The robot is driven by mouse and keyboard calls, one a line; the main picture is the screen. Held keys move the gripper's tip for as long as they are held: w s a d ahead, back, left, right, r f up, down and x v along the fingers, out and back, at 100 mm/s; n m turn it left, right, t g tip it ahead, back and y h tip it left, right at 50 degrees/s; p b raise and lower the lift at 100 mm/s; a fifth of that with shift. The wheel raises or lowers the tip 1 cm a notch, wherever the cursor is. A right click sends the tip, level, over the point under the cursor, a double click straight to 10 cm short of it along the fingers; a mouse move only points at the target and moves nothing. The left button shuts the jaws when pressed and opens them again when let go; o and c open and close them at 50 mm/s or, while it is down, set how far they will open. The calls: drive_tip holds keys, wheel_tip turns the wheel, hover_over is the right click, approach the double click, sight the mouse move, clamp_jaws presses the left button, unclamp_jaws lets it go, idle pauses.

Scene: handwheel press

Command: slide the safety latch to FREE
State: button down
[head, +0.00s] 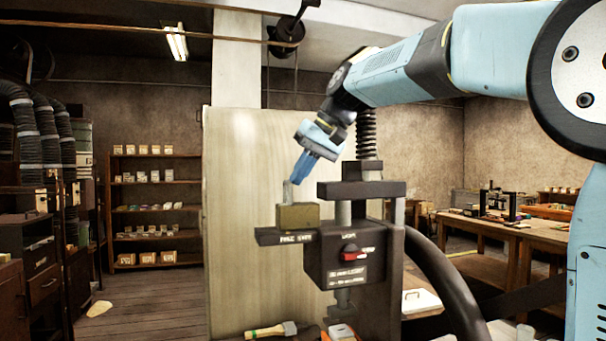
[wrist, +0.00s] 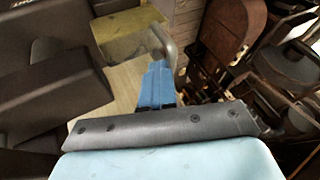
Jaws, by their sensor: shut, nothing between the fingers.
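An olive block (head: 299,217) with an upright grey metal tab (head: 287,194) sits on a dark ledge (head: 282,237) at the left of the press; I take it for the safety latch. The white lettering on the ledge is too small to read surely. My gripper (head: 297,181) is shut and empty, its blue fingers slanting down just above and beside the tab. In the wrist view the fingertips (wrist: 156,68) are close to the tab (wrist: 161,42), with the olive block (wrist: 130,34) behind to the left. I cannot tell whether they touch.
A press crosspiece (head: 361,189) and a spring (head: 366,133) stand right of my fingers. A pale panel (head: 236,200) is behind. A hammer (head: 270,330) lies below. Space left of the ledge is clear.

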drive_tip(key=shift+a, duration=0.15)
drive_tip(key=v, duration=1)
